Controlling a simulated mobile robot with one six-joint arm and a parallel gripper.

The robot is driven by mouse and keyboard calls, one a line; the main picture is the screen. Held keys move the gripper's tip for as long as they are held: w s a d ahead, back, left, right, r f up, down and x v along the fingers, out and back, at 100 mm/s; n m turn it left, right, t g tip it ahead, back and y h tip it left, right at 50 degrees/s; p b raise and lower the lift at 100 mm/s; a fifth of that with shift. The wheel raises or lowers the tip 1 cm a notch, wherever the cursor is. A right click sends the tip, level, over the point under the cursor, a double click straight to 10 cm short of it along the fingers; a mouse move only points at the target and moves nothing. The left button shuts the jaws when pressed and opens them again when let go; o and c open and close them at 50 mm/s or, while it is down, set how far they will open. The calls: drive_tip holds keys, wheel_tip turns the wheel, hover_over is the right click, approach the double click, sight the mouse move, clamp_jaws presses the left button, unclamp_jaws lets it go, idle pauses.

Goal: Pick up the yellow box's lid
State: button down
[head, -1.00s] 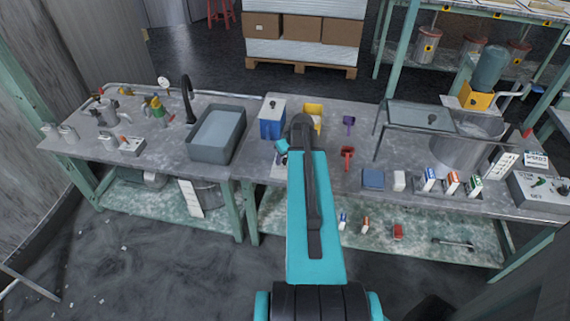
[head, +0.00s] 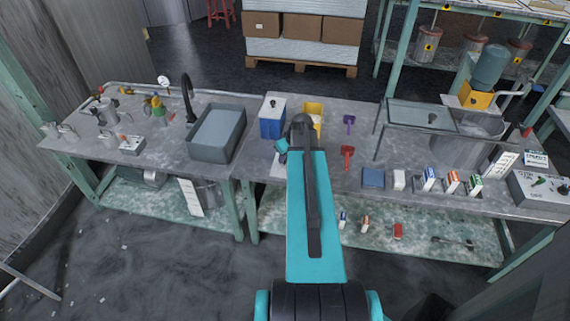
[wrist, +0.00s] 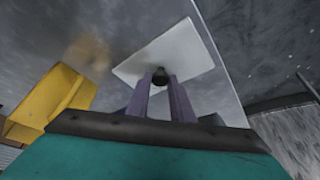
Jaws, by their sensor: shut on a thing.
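The yellow box (head: 314,109) stands open on the bench, partly behind my arm in the head view; it also shows at the left of the wrist view (wrist: 58,98). Its lid (wrist: 178,48) is a white square plate with a round black knob (wrist: 160,76). My gripper (wrist: 160,88) is shut on the knob, one purple finger on each side. The lid is apart from the yellow box, to its right in the wrist view. In the head view my arm hides the gripper; a white patch (head: 277,168) beside it may be the lid. Whether the lid touches the bench is unclear.
A blue box (head: 271,121) with a white, knobbed lid stands left of the yellow box. Left of it is a grey sink (head: 216,134). Purple (head: 349,122) and red (head: 347,157) scoops lie to the right. The bench's front edge is close to my arm.

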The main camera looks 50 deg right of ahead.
sight(286, 160)
drive_tip(key=shift+r, duration=0.1)
drive_tip(key=shift+r+b, duration=0.5)
drive_tip(key=shift+r, duration=0.9)
drive_tip(key=shift+s+r, duration=0.25)
drive_tip(key=s, duration=0.3)
drive_tip(key=s+a, duration=0.1)
drive_tip(key=s, duration=0.3)
drive_tip(key=s+r+b, duration=0.1)
drive_tip(key=s, duration=0.2)
drive_tip(key=shift+s+a+r, duration=0.1)
drive_tip(key=shift+s+a, duration=0.1)
drive_tip(key=shift+a, duration=0.1)
drive_tip(key=shift+d+r+p, duration=0.15)
drive_tip(key=shift+p, duration=0.9)
drive_tip(key=p, duration=0.3)
drive_tip(key=shift+s, duration=0.15)
drive_tip(key=s+p, duration=0.1)
drive_tip(key=p, duration=0.7)
drive_tip(key=shift+s+a+r, duration=0.1)
drive_tip(key=shift+s+a, duration=0.1)
drive_tip(key=shift+s, duration=0.2)
drive_tip(key=shift+s+p, duration=0.1)
drive_tip(key=shift+p, duration=0.35)
